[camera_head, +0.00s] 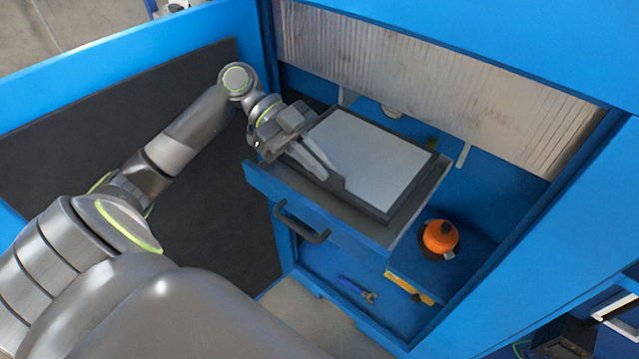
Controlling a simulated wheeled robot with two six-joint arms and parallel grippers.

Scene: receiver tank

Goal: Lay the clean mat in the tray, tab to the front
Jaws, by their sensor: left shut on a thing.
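The pale grey mat (372,160) lies flat within the dark-rimmed tray (432,170), at the top of the blue cabinet's pulled-out drawer. My left gripper (328,176) reaches in from the left and is shut on the mat at its left front edge. The fingers hide that part of the edge, and I cannot make out the tab. I cannot tell whether the mat rests fully on the tray floor. My right gripper is not in view.
The drawer front (335,222) has a dark handle (300,222). An orange round object (440,236) stands on the blue shelf to the right. A blue tool (357,288) and a yellow item (408,287) lie below. A ribbed translucent curtain (430,85) hangs behind.

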